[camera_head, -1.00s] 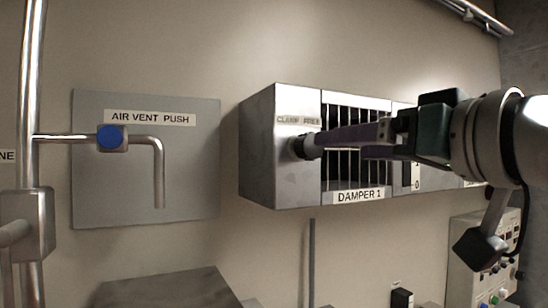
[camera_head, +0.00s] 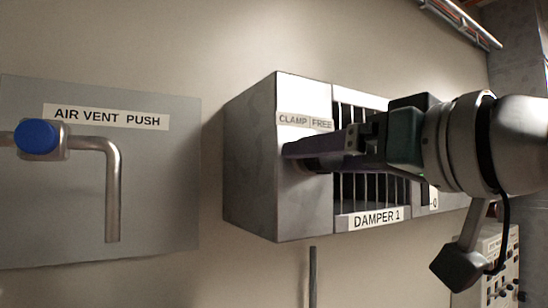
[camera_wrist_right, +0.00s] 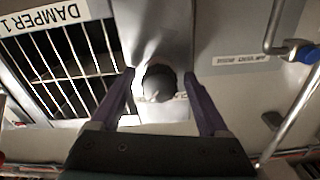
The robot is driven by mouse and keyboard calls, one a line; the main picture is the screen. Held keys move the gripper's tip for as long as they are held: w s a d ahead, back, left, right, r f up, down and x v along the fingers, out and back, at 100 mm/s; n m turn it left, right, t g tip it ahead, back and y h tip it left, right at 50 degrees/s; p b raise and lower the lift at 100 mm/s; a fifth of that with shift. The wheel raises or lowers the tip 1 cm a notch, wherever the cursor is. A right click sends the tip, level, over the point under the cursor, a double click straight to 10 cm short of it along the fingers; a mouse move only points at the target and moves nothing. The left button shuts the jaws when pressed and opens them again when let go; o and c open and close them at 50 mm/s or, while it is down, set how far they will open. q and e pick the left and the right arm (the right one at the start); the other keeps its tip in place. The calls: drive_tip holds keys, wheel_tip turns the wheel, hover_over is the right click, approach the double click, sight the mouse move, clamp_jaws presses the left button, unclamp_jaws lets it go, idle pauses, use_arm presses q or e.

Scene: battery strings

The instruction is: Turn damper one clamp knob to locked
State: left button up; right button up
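The damper one box (camera_head: 250,170) is a grey metal housing with a barred opening, a "DAMPER 1" label and a "CLAMP | FREE" label (camera_head: 305,122) above the knob. In the right wrist view the dark, round clamp knob (camera_wrist_right: 158,82) sits between the two purple fingers of my right gripper (camera_wrist_right: 159,74), with a gap to each finger. In the head view my right gripper (camera_head: 292,158) reaches in from the right, its fingers at the box front and mostly hiding the knob. It is open. My left gripper is not in view.
An "AIR VENT PUSH" panel (camera_head: 165,190) with a bent metal handle (camera_head: 113,190) and blue button (camera_head: 38,140) is on the left. A control box with buttons (camera_head: 500,270) is at lower right. The wall between panel and damper box is clear.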

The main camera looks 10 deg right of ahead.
clamp_jaws()
idle(0.4)
drive_tip(key=shift+n, duration=0.3)
drive_tip(key=n+p, duration=0.1)
drive_tip(key=n, duration=0.2)
drive_tip(key=shift+d+n, duration=0.1)
drive_tip(key=shift+n, duration=0.3)
drive_tip(key=n, duration=0.4)
drive_tip(key=shift+p, duration=0.4)
drive_tip(key=n+p, duration=0.1)
drive_tip(key=n, duration=0.4)
drive_tip(key=shift+w+d, duration=0.1)
drive_tip(key=shift+n+p, duration=0.45)
drive_tip(key=shift+n, duration=1.75)
